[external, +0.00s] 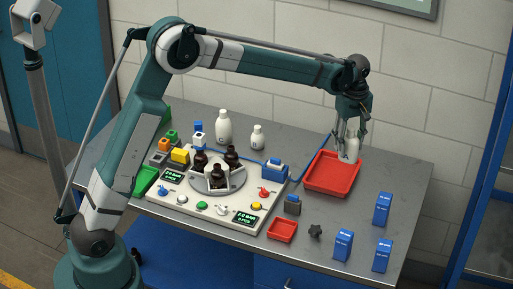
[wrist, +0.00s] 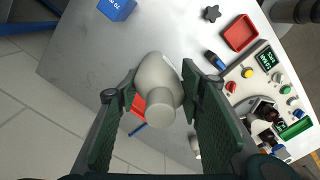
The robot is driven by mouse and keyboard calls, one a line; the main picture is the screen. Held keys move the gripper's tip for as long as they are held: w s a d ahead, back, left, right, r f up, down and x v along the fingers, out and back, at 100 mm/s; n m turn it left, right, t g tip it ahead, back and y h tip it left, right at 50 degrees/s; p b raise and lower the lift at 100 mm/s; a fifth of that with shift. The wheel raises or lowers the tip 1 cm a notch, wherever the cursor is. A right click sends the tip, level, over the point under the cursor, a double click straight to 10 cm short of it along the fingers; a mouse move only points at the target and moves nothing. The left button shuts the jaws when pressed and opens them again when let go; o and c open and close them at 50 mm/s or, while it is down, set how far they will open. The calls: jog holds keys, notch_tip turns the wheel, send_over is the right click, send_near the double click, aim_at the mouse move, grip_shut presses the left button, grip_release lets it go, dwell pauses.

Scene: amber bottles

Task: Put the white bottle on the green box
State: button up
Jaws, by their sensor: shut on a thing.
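My gripper (external: 349,136) is shut on a white bottle (external: 351,151), above or inside the large red tray at the back right; I cannot tell whether the bottle touches the tray. In the wrist view the white bottle (wrist: 160,82) sits between the two dark green fingers, its cap towards the camera. A shallow green box (external: 145,181) lies at the left edge of the control panel, partly behind my arm. In the wrist view a green box (wrist: 296,129) shows at the far right. Two other white bottles, a larger one (external: 224,129) and a smaller one (external: 258,138), stand behind the panel.
The large red tray (external: 318,185) lies under my gripper. The control panel (external: 235,218) carries dark amber bottles (external: 232,157) on a round plate. A small red tray (external: 283,229), a black knob (external: 315,231) and several blue boxes (external: 382,209) stand at the right.

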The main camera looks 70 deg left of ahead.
jog(key=s+a+n+p, duration=0.1)
jog(key=s+a+n, duration=0.35)
jog(key=a, duration=1.05)
jog(key=s+a+n+p, duration=0.15)
jog(key=s+a, duration=0.55)
jog(key=a, duration=0.9)
jog(key=s+a+n, duration=0.4)
jog(key=s+a, duration=0.1)
jog(key=a, duration=1)
jog(key=s+a+n+p, duration=0.2)
jog(key=s+a+n, duration=0.2)
jog(key=s+a, duration=1.25)
jog(key=s+a+n+p, duration=0.1)
jog(key=s+a+n, duration=0.4)
jog(key=s+a, duration=1.1)
jog(key=s+d+f, duration=0.2)
jog(key=s+f, duration=0.1)
jog(key=f, duration=0.2)
jog(key=shift+d, duration=0.4)
jog(key=shift+f, duration=0.15)
notch_tip(320, 180, down, 6)
